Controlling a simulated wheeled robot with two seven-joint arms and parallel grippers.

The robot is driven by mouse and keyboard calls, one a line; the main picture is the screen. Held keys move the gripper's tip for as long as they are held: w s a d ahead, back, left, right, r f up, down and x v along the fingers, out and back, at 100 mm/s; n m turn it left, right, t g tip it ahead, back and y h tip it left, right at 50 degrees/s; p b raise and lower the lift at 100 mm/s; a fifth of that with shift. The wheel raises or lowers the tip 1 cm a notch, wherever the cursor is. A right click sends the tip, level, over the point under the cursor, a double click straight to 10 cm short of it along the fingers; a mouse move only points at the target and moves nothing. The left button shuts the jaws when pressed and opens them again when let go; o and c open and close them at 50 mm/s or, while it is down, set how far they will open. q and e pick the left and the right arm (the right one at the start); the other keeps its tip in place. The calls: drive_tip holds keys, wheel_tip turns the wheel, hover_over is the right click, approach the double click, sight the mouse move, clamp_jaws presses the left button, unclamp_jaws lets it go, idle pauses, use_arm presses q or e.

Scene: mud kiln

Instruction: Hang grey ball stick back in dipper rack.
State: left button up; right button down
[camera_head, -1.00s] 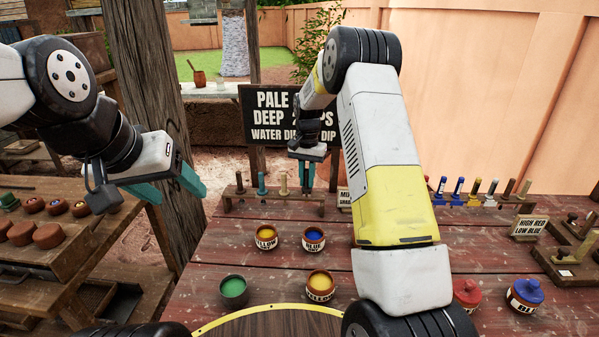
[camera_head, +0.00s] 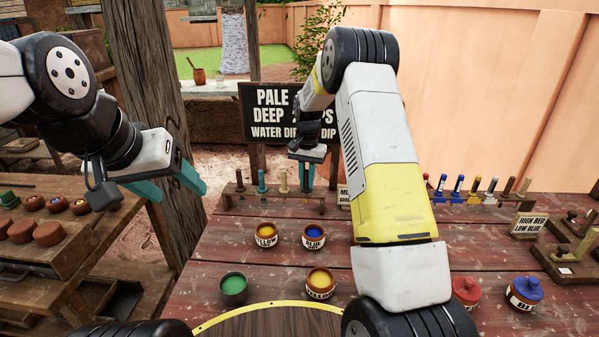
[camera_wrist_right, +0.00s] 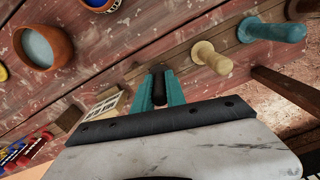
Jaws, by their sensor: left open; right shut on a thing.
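The dipper rack (camera_head: 275,201) is a low wooden bar at the back of the red-brown table. A brown stick (camera_head: 239,184), a teal stick (camera_head: 261,182) and a cream stick (camera_head: 284,180) stand in it. My right gripper (camera_head: 306,184) is at the rack's right end, shut on a dark grey stick (camera_wrist_right: 158,88), which shows only in part between the teal fingers in the right wrist view. Its ball end is hidden, and whether it is seated in the rack I cannot tell. My left gripper (camera_head: 176,188) is open and empty, left of the table.
Yellow and blue pots (camera_head: 314,237), a green pot (camera_head: 233,289) and another yellow pot (camera_head: 320,282) stand in front of the rack. Another rack (camera_head: 470,200) with coloured sticks is to the right. A sign (camera_head: 290,115) stands behind my right gripper.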

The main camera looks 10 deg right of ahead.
sight(307, 170)
drive_tip(key=shift+f, duration=0.2)
drive_tip(key=c, duration=0.8)
unclamp_jaws()
drive_tip(key=shift+r, duration=0.1)
drive_tip(key=shift+r, duration=3.7)
